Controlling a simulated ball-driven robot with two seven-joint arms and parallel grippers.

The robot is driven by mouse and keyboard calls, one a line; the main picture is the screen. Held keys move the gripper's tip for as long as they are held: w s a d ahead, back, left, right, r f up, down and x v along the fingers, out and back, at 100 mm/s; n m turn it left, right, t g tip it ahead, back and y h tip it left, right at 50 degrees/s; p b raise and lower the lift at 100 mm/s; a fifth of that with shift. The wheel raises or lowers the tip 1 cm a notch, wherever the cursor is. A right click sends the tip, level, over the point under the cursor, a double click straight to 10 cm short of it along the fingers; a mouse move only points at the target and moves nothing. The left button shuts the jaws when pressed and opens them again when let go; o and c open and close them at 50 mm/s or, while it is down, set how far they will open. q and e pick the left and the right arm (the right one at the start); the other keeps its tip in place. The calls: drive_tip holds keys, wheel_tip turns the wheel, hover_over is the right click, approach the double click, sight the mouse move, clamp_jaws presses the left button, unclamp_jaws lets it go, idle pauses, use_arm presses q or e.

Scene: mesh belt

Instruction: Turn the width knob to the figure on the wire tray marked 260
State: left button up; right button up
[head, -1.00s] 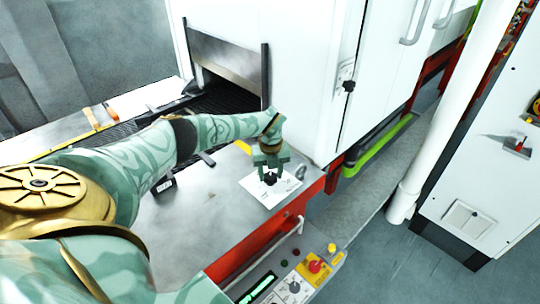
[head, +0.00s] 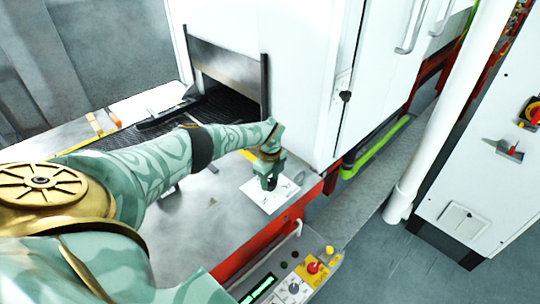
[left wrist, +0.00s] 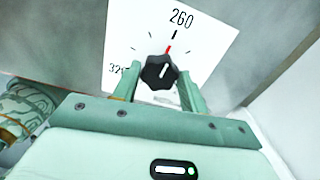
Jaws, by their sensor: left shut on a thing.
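The width knob (left wrist: 157,71) is black and sits on a white dial plate (left wrist: 137,25) in the left wrist view. The figure 260 is at the plate's top and a partly hidden 320 is at its left. A short red mark by the knob points roughly along the black tick under 260. My left gripper (left wrist: 159,88) is shut on the knob, one finger on each side. In the head view the left gripper (head: 269,186) stands over the dial plate (head: 256,201), hiding the knob. I cannot make out a marked wire tray. My right gripper is not in view.
The plate lies on a grey metal table beside a white machine housing (head: 305,80). A dark mesh belt (head: 225,100) enters an opening at the back. A control panel with a red knob (head: 314,267) is at the front. A white pipe (head: 440,120) stands right.

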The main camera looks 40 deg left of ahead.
sight(270, 181)
use_arm(q)
drive_tip(key=shift+a+r, duration=0.1)
idle(0.3)
drive_tip(key=o, duration=1)
wheel_tip(270, 181, up, 5)
drive_tip(key=shift+r+p, duration=0.1)
drive_tip(key=shift+p, duration=1)
wheel_tip(270, 181, up, 11)
drive_tip(key=p, duration=0.1)
